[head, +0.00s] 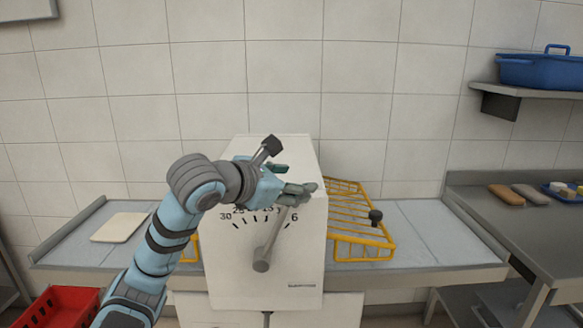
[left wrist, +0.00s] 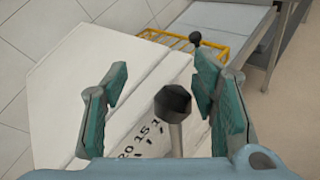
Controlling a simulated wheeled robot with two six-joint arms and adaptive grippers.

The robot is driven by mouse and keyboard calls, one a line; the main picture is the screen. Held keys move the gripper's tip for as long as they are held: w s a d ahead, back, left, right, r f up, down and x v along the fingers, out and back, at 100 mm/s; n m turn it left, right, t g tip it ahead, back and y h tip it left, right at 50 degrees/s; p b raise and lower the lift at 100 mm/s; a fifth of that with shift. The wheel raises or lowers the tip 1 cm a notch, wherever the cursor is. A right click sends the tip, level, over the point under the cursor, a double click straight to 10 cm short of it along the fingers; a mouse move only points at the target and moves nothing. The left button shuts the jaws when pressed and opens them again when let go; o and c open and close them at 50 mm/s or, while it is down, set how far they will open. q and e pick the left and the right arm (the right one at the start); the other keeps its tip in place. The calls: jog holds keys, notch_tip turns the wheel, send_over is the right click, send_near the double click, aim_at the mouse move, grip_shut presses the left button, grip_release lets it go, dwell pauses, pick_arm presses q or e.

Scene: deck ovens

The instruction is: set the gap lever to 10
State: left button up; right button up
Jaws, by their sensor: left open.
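The gap lever (head: 272,238) is a grey rod on the front of a white machine (head: 222,275). It leans up and to the right from its pivot, across a scale running from 30 at left to 6 at right. It lies toward the 6 end; the mark under it is partly covered, so its exact reading cannot be told. Its dark knob (left wrist: 173,102) shows in the left wrist view between the fingers of my left gripper (head: 292,179), which is open, with gaps on both sides. In the head view the gripper hides the knob. My right gripper is not in view.
A yellow wire rack (head: 362,244) with a separate black knob (head: 376,216) sits right of the machine. A pale board (head: 121,228) lies on the left shelf, above a red crate (head: 62,306). Loaves (head: 507,195) lie on the counter at right.

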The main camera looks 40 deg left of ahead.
pick_arm(q)
notch_tip(320, 180, up, 6)
jog(key=shift+d+r, duration=0.1)
dwell(0.4)
